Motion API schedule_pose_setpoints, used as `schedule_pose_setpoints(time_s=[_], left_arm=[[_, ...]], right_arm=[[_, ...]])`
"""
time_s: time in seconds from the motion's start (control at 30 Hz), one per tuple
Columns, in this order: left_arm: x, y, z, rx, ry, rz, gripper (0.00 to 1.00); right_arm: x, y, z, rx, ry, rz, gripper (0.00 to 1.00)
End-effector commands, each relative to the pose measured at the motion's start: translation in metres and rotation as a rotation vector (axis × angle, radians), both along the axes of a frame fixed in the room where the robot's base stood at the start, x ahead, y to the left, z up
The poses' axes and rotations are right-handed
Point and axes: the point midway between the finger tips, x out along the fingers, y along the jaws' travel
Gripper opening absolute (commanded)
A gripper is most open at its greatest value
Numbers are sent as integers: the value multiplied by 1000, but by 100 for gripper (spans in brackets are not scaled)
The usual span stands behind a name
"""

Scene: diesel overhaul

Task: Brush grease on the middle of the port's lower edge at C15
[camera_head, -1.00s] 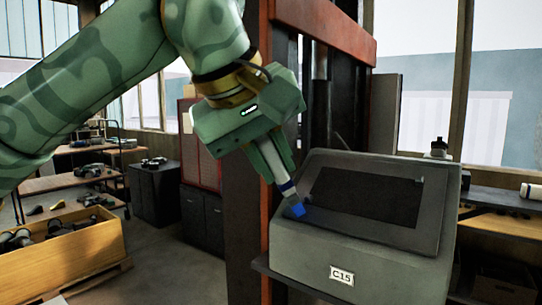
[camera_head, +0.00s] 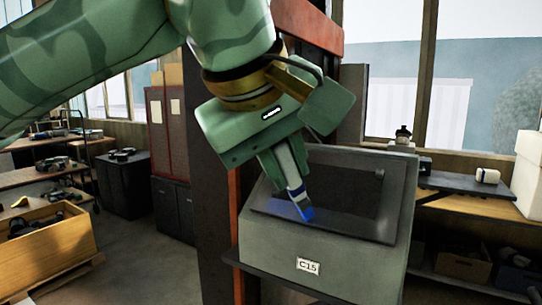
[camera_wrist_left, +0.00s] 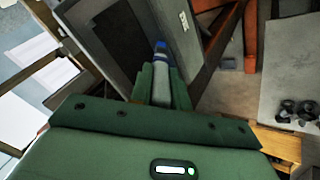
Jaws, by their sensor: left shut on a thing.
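The grey housing labelled C15 (camera_head: 308,266) has a sloped face with a dark, framed rectangular port (camera_head: 345,195). My left gripper (camera_head: 280,165) is in front of the port's left half, shut on a pale brush (camera_head: 292,180) with blue bands and a blue tip. The brush points down, and its tip is by the lower edge of the port, left of the middle. I cannot tell whether it touches. The left wrist view shows the brush (camera_wrist_left: 161,70) between the fingers, with the housing (camera_wrist_left: 158,17) beyond its tip. My right gripper is not in view.
An orange-red post (camera_head: 236,200) stands close to the left of the housing. A wooden crate (camera_head: 60,250) of parts sits on the floor at far left, near dark cabinets (camera_head: 125,190). A shelf (camera_head: 470,190) with small items is at right.

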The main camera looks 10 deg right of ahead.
Motion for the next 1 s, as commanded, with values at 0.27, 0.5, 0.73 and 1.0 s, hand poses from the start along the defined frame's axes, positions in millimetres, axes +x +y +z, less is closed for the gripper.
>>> schedule_pose_setpoints(time_s=[0.27, 0.5, 0.73, 1.0], left_arm=[[-13, -18, 0, 2, -2, -2, 0], [-20, -28, -1, 1, 0, 0, 0], [-27, -39, -1, 1, -1, -2, 0], [-39, -56, -2, 1, 1, 0, 0]], right_arm=[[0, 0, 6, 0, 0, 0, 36], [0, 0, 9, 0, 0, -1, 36], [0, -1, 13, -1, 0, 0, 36], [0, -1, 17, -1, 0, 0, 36]])
